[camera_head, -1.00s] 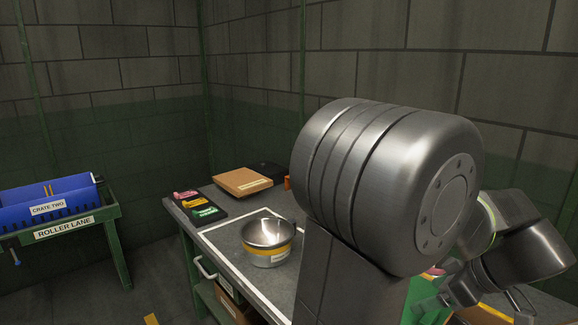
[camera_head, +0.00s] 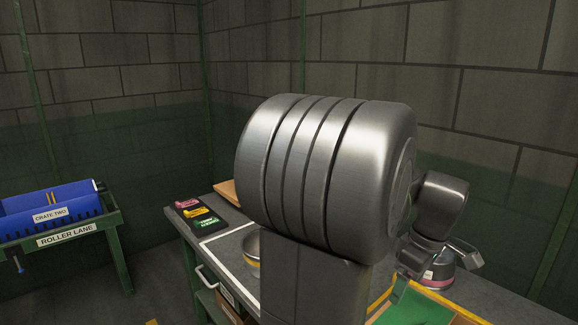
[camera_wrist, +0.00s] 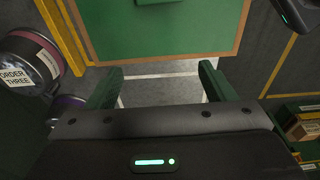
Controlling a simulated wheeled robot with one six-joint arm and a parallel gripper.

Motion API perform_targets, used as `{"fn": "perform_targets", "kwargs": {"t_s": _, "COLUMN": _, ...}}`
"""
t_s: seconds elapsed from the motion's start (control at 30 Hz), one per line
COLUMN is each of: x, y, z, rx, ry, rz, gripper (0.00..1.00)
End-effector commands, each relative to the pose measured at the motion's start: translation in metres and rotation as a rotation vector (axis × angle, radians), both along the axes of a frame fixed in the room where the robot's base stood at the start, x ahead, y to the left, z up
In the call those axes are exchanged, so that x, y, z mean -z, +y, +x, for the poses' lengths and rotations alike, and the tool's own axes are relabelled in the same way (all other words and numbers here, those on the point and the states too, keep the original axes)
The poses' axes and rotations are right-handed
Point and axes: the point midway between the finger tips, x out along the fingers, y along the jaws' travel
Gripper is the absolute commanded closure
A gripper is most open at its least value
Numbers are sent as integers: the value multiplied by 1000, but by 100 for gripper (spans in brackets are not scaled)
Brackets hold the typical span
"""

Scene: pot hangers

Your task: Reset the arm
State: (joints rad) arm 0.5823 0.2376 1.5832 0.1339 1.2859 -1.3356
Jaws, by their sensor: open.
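My gripper (camera_wrist: 157,85) is open in the wrist view, with its two green fingers apart and nothing between them. Below it are the dark worktop and a pale strip. In the head view my large grey arm joint fills the middle and hides much of the bench. My wrist shows at the right, above the bench. A pot with a pink band (camera_head: 438,275) stands beside it, partly hidden. In the wrist view a pink-banded pot labelled ORDER THREE (camera_wrist: 33,62) is left of the fingers.
A green board (camera_wrist: 180,40) with a brown edge lies beyond the fingers. A yellow-banded pot (camera_head: 252,250) is mostly hidden behind my arm. A dark tray with coloured tags (camera_head: 200,221) sits at the bench's far left. The blue crate (camera_head: 50,205) stands on the roller lane.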

Motion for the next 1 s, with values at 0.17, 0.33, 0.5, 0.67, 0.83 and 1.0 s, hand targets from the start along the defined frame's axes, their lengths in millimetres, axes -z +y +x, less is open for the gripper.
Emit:
{"fn": "perform_targets", "kwargs": {"t_s": 0.17, "x": -4, "y": 9, "z": 10, "rx": -6, "ry": 71, "rz": -59, "gripper": 24}}
{"fn": "perform_targets", "kwargs": {"t_s": 0.33, "x": -27, "y": 11, "z": 13, "rx": 1, "ry": 98, "rz": -93, "gripper": 24}}
{"fn": "perform_targets", "kwargs": {"t_s": 0.5, "x": -61, "y": 10, "z": 13, "rx": 1, "ry": 98, "rz": -91, "gripper": 24}}
{"fn": "perform_targets", "kwargs": {"t_s": 0.67, "x": -93, "y": 10, "z": 13, "rx": 1, "ry": 98, "rz": -90, "gripper": 24}}
{"fn": "perform_targets", "kwargs": {"t_s": 0.83, "x": -121, "y": 11, "z": 13, "rx": 0, "ry": 99, "rz": -89, "gripper": 24}}
{"fn": "perform_targets", "kwargs": {"t_s": 1.0, "x": -138, "y": 11, "z": 13, "rx": 0, "ry": 101, "rz": -88, "gripper": 24}}
